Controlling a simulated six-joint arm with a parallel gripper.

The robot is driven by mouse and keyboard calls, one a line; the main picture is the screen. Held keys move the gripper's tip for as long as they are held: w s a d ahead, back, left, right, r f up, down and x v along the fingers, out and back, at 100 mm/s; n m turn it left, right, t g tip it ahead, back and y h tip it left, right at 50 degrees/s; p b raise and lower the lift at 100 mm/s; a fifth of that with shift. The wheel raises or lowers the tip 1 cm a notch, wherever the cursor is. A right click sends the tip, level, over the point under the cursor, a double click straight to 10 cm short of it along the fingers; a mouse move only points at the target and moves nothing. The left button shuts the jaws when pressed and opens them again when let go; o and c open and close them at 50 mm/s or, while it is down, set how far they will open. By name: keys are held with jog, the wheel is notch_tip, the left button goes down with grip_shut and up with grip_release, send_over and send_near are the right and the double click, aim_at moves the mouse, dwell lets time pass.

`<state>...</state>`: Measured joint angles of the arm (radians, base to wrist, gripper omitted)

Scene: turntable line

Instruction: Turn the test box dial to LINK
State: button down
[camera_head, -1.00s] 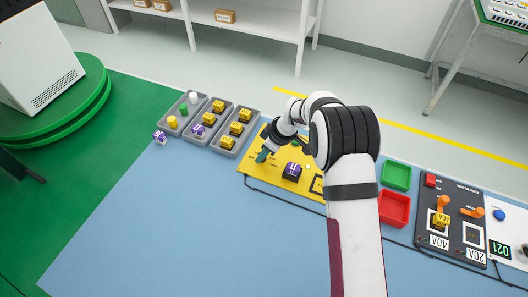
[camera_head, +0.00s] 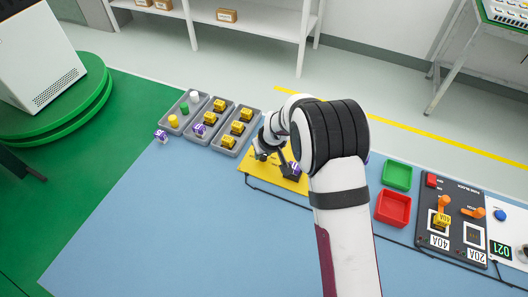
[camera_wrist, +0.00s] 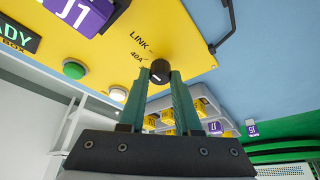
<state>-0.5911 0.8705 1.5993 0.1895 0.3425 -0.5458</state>
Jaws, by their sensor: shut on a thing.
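The yellow test box (camera_head: 258,173) lies mid-scene under my arm and fills the top of the wrist view (camera_wrist: 185,22). Its black round dial (camera_wrist: 160,68) is between the two teal fingertips of my gripper (camera_wrist: 160,78), which is shut on it. The labels LINK and 40A are printed beside the dial, up and to its left in the wrist view. A small pale mark shows on the dial, but I cannot tell which label it points to. In the head view my wrist hides the dial and much of the box.
A purple block (camera_wrist: 85,12) sits on the box near a green button (camera_wrist: 75,69), a white button (camera_wrist: 118,94) and a READY display (camera_wrist: 18,35). Grey trays (camera_head: 222,146) stand left; green (camera_head: 397,176) and red (camera_head: 393,208) trays stand right. The blue table front is clear.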

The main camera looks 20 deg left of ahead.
dwell(0.3)
jog(key=c, duration=0.6)
grip_release()
jog(key=v, duration=1.5)
jog(key=shift+s+r, duration=0.15)
jog(key=shift+r, duration=0.25)
